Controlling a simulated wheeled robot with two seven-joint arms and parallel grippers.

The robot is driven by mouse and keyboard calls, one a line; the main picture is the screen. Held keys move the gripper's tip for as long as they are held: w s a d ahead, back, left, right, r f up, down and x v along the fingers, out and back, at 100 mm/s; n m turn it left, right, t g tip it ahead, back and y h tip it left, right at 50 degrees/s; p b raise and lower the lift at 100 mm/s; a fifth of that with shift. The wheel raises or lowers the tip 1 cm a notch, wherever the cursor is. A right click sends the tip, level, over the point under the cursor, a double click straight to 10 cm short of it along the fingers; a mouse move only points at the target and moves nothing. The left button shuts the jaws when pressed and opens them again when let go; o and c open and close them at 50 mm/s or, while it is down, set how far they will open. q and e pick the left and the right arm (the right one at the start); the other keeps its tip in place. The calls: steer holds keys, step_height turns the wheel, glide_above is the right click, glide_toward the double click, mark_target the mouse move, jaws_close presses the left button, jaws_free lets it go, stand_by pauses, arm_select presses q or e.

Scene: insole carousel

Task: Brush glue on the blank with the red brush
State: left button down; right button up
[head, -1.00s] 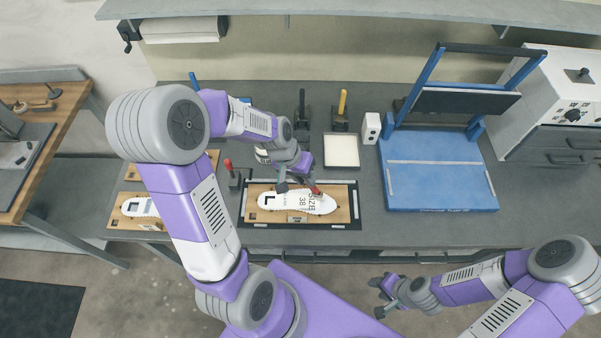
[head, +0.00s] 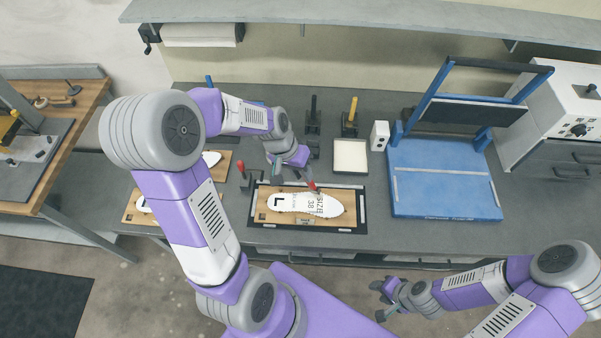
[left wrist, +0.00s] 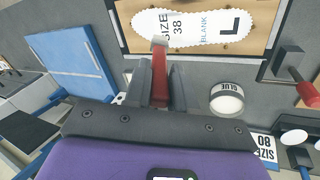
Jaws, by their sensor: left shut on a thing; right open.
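The blank (head: 305,204) is a white insole shape with an "L" and "SIZE 38" printed on it. It lies flat on a wooden board (head: 262,212) in a dark frame, and shows in the left wrist view (left wrist: 215,25). My left gripper (left wrist: 160,88) is shut on the red brush (left wrist: 159,90). The brush's pale tip points at the blank's "SIZE" end; I cannot tell whether it touches. In the head view the red brush (head: 312,186) is at the blank's far edge. My right gripper (head: 385,300) is open and empty, in front of the table.
A round white pot marked "GLUE" (left wrist: 226,100) stands beside the board. A red-handled fixture (left wrist: 300,85) is by the board's corner. A blue press (head: 445,182) and a white tray (head: 350,155) stand right and behind. Another board (head: 133,210) lies left.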

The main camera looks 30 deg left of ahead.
arm_select(q)
steer(key=shift+r+p, duration=1.1)
steer(key=shift+r, duration=0.55)
steer(key=shift+f, duration=0.1)
